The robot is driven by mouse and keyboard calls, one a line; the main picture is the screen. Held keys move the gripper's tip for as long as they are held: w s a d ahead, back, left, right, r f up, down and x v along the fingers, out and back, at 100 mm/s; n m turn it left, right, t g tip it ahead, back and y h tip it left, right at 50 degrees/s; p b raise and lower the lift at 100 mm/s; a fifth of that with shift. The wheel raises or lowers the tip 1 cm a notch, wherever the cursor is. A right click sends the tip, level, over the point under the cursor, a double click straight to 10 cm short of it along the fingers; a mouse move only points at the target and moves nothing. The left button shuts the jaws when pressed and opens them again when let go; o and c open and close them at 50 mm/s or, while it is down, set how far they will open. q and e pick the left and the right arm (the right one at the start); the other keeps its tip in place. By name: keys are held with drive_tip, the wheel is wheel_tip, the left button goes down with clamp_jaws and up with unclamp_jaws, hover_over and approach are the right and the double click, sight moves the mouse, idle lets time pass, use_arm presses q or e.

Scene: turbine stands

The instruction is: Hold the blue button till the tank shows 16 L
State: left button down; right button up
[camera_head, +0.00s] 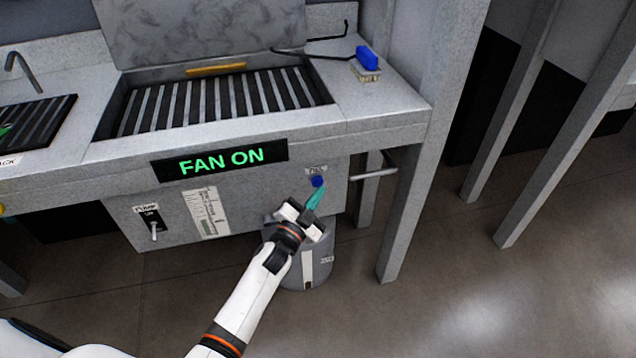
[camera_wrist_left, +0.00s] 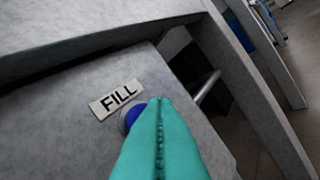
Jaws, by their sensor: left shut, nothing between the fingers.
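The blue button (camera_head: 317,181) is on the grey front panel under the sink, below a small label. In the left wrist view the button (camera_wrist_left: 132,117) is partly hidden behind my fingers, under a label reading FILL (camera_wrist_left: 116,99). My left gripper (camera_head: 318,190) is shut and empty, its teal fingertips at the button's lower right; whether they touch it I cannot tell. The fingers (camera_wrist_left: 160,105) fill the lower middle of the wrist view. A grey tank (camera_head: 307,272) stands on the floor below, partly hidden by my wrist. A white scale strip (camera_head: 206,212) is on the panel; its figures are too small to read.
A FAN ON sign (camera_head: 221,160) is on the front edge. A PUMP switch (camera_head: 152,225) is at the panel's left. A metal bar (camera_head: 374,173) sticks out right of the button, near a stand leg (camera_head: 404,205).

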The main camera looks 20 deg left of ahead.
use_arm(q)
drive_tip(key=shift+w, duration=0.1)
drive_tip(key=shift+w+a, duration=0.25)
use_arm(e)
drive_tip(key=shift+w+r, duration=0.25)
drive_tip(key=shift+r, duration=0.1)
use_arm(q)
drive_tip(key=shift+w, duration=0.15)
use_arm(e)
drive_tip(key=shift+s+f, duration=0.15)
drive_tip(key=shift+s, duration=0.05)
use_arm(q)
drive_tip(key=shift+w+a, duration=0.1)
drive_tip(key=shift+a, duration=0.05)
drive_tip(key=shift+w, duration=0.1)
use_arm(e)
drive_tip(key=shift+w+r, duration=0.2)
drive_tip(key=shift+r, duration=0.2)
use_arm(q)
drive_tip(key=shift+a, duration=0.1)
use_arm(e)
drive_tip(key=shift+s, duration=0.1)
idle(0.3)
